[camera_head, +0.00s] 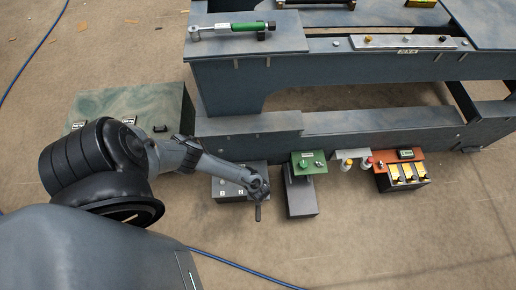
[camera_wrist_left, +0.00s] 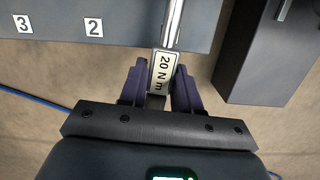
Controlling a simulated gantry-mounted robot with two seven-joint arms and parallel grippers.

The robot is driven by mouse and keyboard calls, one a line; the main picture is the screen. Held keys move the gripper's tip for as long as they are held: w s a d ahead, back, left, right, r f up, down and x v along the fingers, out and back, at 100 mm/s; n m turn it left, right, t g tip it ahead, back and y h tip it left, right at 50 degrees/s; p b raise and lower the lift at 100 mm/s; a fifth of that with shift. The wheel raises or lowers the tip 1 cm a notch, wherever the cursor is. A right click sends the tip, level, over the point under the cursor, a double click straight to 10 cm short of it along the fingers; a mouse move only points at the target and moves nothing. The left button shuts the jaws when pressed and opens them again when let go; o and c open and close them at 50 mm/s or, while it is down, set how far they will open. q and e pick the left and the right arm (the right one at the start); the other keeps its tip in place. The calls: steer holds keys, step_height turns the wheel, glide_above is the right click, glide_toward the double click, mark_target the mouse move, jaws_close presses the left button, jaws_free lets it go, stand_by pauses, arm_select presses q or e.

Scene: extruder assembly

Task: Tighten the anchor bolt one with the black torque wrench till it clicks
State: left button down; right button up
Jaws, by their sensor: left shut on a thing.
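My left gripper (camera_head: 257,188) reaches in from the left over a grey box (camera_head: 228,192). In the left wrist view its purple-grey fingers (camera_wrist_left: 160,88) are shut on the torque wrench (camera_wrist_left: 173,25), around a part with a white "20 N m" label. The wrench's bright metal shaft runs up and out of that picture. In the head view a short dark handle end (camera_head: 258,213) sticks out below the gripper. The grey box also shows in the wrist view (camera_wrist_left: 60,18), with labels "3" and "2". Anchor bolt one and the wrench's head cannot be made out. My right gripper is out of view.
A green-handled wrench (camera_head: 245,27) lies on the large blue-grey frame (camera_head: 225,75). Right of the grey box stand a green-topped stand (camera_head: 308,168), a white holder (camera_head: 350,154) and a red-topped box (camera_head: 385,160). A blue cable (camera_head: 235,265) crosses the floor.

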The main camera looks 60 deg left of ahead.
arm_select(q)
steer(key=shift+w+a, duration=0.1)
steer(key=shift+a, duration=0.1)
steer(key=shift+r, duration=0.15)
steer(key=shift+d+r+p, duration=0.1)
steer(key=shift+r+p, duration=0.1)
steer(key=shift+p, duration=0.15)
steer(key=shift+r, duration=0.25)
steer(key=shift+r+p, duration=0.1)
steer(key=shift+p, duration=0.25)
steer(key=shift+r+p, duration=0.5)
step_height(320, 180, up, 4)
steer(key=p, duration=0.4)
steer(key=shift+f, duration=0.1)
